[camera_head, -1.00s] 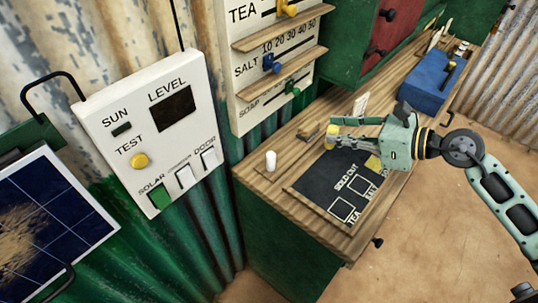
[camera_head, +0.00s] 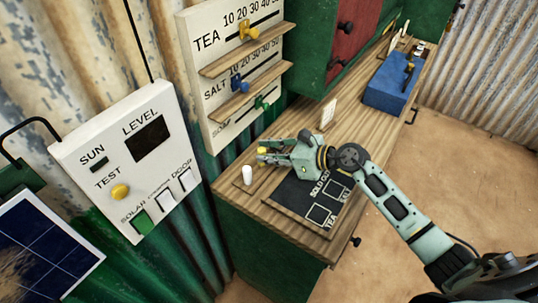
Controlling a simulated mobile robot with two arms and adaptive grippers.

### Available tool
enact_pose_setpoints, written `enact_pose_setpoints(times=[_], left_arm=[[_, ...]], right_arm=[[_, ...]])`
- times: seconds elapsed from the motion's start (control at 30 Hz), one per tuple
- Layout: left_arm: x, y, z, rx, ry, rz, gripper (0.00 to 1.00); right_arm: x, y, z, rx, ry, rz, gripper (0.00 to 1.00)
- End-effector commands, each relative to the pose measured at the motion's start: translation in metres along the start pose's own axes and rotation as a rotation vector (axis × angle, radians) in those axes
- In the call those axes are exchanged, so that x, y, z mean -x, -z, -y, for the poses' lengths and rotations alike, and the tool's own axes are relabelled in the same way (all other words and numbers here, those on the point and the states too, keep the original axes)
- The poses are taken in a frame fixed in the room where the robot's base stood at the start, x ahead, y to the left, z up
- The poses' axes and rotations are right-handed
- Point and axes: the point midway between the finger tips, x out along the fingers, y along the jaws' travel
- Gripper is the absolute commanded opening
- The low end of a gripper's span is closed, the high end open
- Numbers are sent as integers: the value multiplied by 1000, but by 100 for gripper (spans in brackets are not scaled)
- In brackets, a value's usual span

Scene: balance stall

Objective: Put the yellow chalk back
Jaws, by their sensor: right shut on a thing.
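The yellow chalk (camera_head: 262,150) is a short, thick yellow piece at the fingertips of my right gripper (camera_head: 264,156). The gripper is shut on it, over the left end of the wooden counter (camera_head: 345,128). A white chalk (camera_head: 247,175) stands upright on the counter just below and left of the gripper. A dark board marked SOLD OUT, with outlined boxes (camera_head: 300,205), lies on the counter; my gripper and arm hide part of it. I cannot tell whether the yellow chalk touches the counter. My left gripper is out of view.
A white slider board (camera_head: 215,55) with wooden ledges stands behind the counter's left end, close to the gripper. A white switch panel (camera_head: 115,150) is at left. A blue box (camera_head: 390,85) and a small white card (camera_head: 328,113) stand farther along the counter.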

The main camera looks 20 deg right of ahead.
Motion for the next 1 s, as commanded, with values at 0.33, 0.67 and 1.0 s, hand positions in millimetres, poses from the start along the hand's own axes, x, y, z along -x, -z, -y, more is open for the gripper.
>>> enact_pose_setpoints(times=[0.33, 0.67, 1.0], left_arm=[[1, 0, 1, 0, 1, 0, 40], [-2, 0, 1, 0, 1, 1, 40], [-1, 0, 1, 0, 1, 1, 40]], right_arm=[[-4, 10, 1, 1, 2, 2, 0], [-5, 13, 1, 1, 2, 2, 33], [-5, 12, 1, 1, 2, 2, 37]])
